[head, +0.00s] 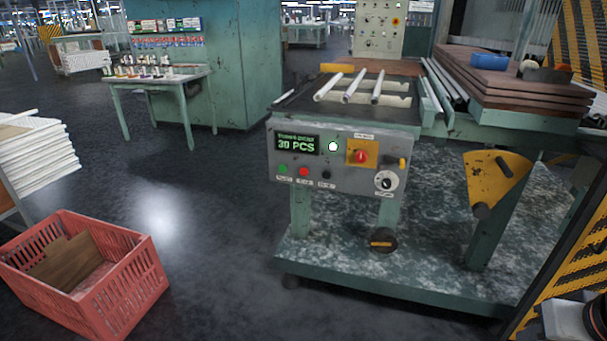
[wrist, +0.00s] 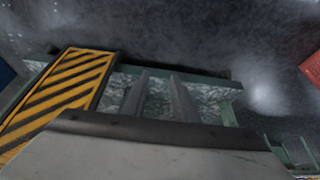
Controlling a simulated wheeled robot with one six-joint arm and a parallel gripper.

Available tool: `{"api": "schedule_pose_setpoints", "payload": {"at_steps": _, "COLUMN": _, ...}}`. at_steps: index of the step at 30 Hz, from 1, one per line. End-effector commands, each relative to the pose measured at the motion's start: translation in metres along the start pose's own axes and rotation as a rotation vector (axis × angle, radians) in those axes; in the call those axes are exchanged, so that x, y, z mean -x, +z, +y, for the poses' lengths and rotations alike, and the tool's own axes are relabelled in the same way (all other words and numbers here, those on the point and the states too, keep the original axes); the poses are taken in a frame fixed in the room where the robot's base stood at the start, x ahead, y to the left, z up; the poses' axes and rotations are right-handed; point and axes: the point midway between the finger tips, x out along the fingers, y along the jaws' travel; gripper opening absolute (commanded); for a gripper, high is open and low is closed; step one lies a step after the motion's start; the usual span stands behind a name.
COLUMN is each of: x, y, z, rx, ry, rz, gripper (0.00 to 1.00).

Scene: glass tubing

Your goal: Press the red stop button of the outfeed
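The grey control panel (head: 325,180) of the machine stands in the middle of the head view. It carries a red mushroom button (head: 360,156) on a yellow plate and a smaller red button (head: 303,172) in the lower row, between a green and a black one. The labels are too small to read. A green-lit display (head: 297,144) reads 30 PCS. My gripper (wrist: 159,75) shows in the wrist view as two grey fingers, apart and with nothing between them. It is above the machine's mottled base, touching no button. I do not see it in the head view.
Glass tubes (head: 352,86) lie on the bed above the panel. A red crate (head: 85,280) stands on the floor at left. A yellow-black striped barrier (head: 570,270) is at right; stripes also show in the wrist view (wrist: 65,92). The floor between crate and machine is clear.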

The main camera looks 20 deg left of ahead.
Motion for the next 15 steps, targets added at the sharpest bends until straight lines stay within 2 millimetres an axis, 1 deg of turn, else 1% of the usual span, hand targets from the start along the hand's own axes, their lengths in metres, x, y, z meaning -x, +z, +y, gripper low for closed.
{"api": "schedule_pose_setpoints", "payload": {"at_steps": 1, "x": 0.0, "y": 0.0, "z": 0.0, "rx": 0.0, "ry": 0.0, "rz": 0.0, "gripper": 0.12}}
{"api": "schedule_pose_setpoints", "payload": {"at_steps": 2, "x": 0.0, "y": 0.0, "z": 0.0, "rx": 0.0, "ry": 0.0, "rz": 0.0, "gripper": 0.05}}
{"api": "schedule_pose_setpoints", "payload": {"at_steps": 3, "x": 0.0, "y": 0.0, "z": 0.0, "rx": 0.0, "ry": 0.0, "rz": 0.0, "gripper": 0.0}}
{"api": "schedule_pose_setpoints", "payload": {"at_steps": 15, "x": 0.0, "y": 0.0, "z": 0.0, "rx": 0.0, "ry": 0.0, "rz": 0.0, "gripper": 0.0}}
